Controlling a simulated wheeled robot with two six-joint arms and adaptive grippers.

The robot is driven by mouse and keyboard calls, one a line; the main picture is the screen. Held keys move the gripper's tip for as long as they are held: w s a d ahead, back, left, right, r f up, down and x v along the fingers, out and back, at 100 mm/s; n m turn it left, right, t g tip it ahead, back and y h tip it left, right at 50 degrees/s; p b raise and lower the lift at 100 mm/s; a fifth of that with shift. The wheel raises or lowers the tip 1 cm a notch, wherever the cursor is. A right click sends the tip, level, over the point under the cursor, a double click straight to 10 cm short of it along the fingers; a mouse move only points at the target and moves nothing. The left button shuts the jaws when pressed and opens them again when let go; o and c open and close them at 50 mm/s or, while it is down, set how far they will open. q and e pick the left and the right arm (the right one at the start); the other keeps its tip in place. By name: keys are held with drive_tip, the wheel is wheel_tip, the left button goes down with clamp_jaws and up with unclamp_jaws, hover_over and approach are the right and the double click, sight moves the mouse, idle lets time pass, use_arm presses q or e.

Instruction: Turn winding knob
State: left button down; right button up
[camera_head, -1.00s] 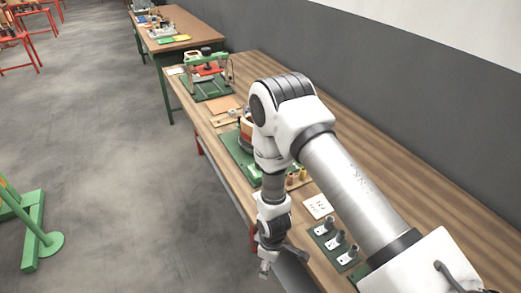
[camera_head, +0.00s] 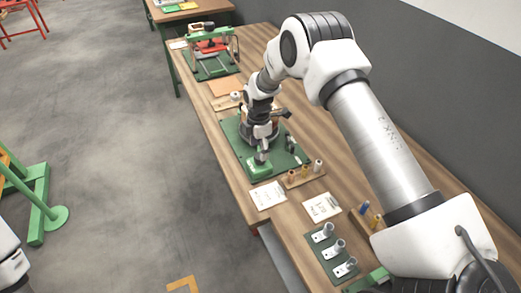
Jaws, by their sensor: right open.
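The winding station has a green base plate (camera_head: 233,130) on the wooden table, with a green block (camera_head: 259,171) at its front edge. My right arm reaches over the plate from the right. My right gripper (camera_head: 262,157) is open, points down and is just above or at the green block; I cannot tell if it touches. The winding knob is not clearly made out; the gripper and wrist cover that part of the station. My left gripper is not in view.
White cards (camera_head: 267,195) lie in front of the station. A wooden rack (camera_head: 304,176) with small pegs and a green tray (camera_head: 318,258) with several metal parts stand nearby. A green-framed press (camera_head: 212,63) stands further back.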

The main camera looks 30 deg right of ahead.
drive_tip(key=f, duration=0.3)
drive_tip(key=d+f, duration=0.1)
drive_tip(key=shift+w+f+p, duration=0.25)
drive_tip(key=shift+w+p, duration=0.05)
drive_tip(key=shift+p, duration=0.05)
drive_tip(key=shift+s+a+r, duration=0.2)
drive_tip(key=shift+a, duration=0.05)
drive_tip(key=shift+c, duration=0.9)
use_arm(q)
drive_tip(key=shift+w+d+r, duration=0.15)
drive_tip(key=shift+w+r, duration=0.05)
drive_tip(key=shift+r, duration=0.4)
use_arm(e)
drive_tip(key=c, duration=1)
